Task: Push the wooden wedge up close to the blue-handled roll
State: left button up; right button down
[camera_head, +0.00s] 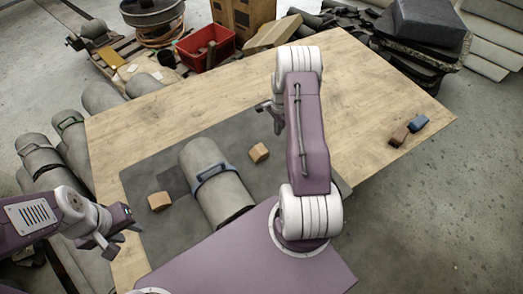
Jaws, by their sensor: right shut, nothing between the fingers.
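The grey roll with a blue handle (229,196) lies on a dark mat (150,245) on the wooden table. One wooden wedge (159,201) sits left of the roll, with a gap between them. Another wooden wedge (259,152) sits right of the roll's far part, also apart from it. My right gripper (269,117) is shut and empty, above the table beyond the right wedge. My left gripper (122,240) is at the lower left, near the table's left edge and short of the left wedge. Its finger opening is not clear.
A brown block (399,136) and a blue block (418,123) lie at the table's right corner. More grey rolls (40,155) lie beyond the left edge. A red crate (206,47) and stacked goods stand behind. The table's far part is clear.

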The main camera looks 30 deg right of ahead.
aim_at(244, 164)
notch_tip(244, 164, down, 10)
jog(key=shift+r+b, duration=0.25)
jog(key=shift+b, duration=0.15)
jog(key=a+p, duration=0.1)
jog(key=a, duration=0.2)
jog(key=shift+a, duration=0.6)
jog(key=shift+f, duration=0.1)
jog(key=a+p, duration=0.1)
jog(key=a, duration=1.1)
jog(key=shift+w+a, duration=0.15)
jog(key=shift+a, duration=0.05)
